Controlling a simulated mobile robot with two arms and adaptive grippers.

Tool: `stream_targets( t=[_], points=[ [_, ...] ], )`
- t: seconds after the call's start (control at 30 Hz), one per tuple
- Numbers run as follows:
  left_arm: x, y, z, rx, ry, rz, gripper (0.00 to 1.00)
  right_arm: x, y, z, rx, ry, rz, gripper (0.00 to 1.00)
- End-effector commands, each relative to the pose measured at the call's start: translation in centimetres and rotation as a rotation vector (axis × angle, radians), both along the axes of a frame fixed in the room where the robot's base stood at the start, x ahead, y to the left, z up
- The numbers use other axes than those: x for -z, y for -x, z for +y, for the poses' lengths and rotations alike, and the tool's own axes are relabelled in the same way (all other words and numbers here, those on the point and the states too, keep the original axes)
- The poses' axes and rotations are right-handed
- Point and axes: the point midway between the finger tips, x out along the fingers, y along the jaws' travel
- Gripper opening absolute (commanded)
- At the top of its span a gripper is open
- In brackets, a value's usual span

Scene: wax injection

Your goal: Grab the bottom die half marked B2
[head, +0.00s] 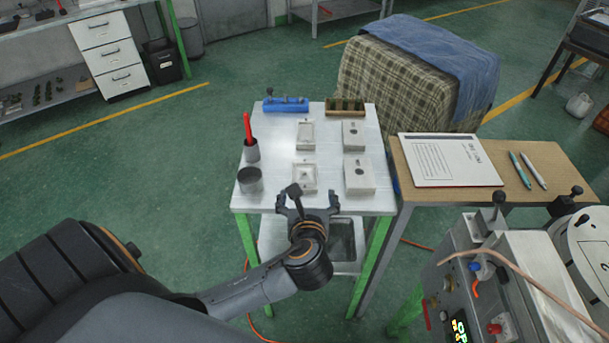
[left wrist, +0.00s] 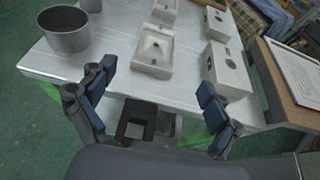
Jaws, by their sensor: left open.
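Four grey die halves lie on the metal table in two rows; their markings are too small to read, so I cannot tell which is B2. The near left half (head: 305,178) has an open cavity facing up, and it also shows in the left wrist view (left wrist: 153,56). The near right half (head: 359,176) is a block with a dark round spot, also in the left wrist view (left wrist: 227,70). The far left half (head: 305,134) and far right half (head: 353,135) lie behind. My left gripper (head: 307,198) is open and empty at the table's front edge, before the near left half.
The metal table (head: 277,150) also bears a grey cup (head: 250,181), a holder with a red-handled tool (head: 251,151), a blue rack (head: 285,105) and a brown rack (head: 345,107). A wooden table with a clipboard (head: 449,160) adjoins right; a machine (head: 500,275) stands nearer.

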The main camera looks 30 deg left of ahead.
Motion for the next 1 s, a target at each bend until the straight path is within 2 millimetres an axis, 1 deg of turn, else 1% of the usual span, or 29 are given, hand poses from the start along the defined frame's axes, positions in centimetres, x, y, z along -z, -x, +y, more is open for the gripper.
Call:
stream_targets(
  t=[0.03, 0.13, 0.23, 0.43, 0.6, 0.7, 0.8, 1.0],
  points=[
    [0.3, -0.8, 0.7, -0.002, -0.003, -0.001, 0.91, -0.1, 0.0, 0.0, 0.000, 0.000, 0.000, 0.40],
    [1.0, -2.2, 1.5, -0.002, -0.001, -0.002, 0.91, -0.2, 0.0, 0.0, 0.000, 0.000, 0.000, 0.40],
    [1.4, -3.0, 2.1, -0.002, 0.002, 0.000, 0.91, -0.2, 0.0, 0.0, -0.001, -0.001, 0.000, 0.40],
    [1.8, -4.0, 3.0, -0.003, 0.003, -0.001, 0.91, -0.5, 0.0, 0.1, -0.002, -0.002, 0.000, 0.40],
    [2.5, -5.8, 4.8, -0.003, 0.003, 0.001, 0.91, -1.1, 0.0, 0.2, -0.003, -0.003, 0.001, 0.40],
    [3.1, -6.7, 5.3, -0.002, 0.005, 0.000, 0.91, -1.1, 0.0, 0.3, -0.002, -0.004, 0.001, 0.40],
    [3.3, -7.1, 5.6, -0.002, 0.006, 0.000, 0.91, -1.1, 0.0, 0.5, -0.003, -0.006, 0.000, 0.40],
    [3.4, -7.1, 5.6, -0.001, 0.006, 0.000, 0.91, -1.1, 0.0, 0.6, -0.002, -0.008, 0.001, 0.40]
  ],
)
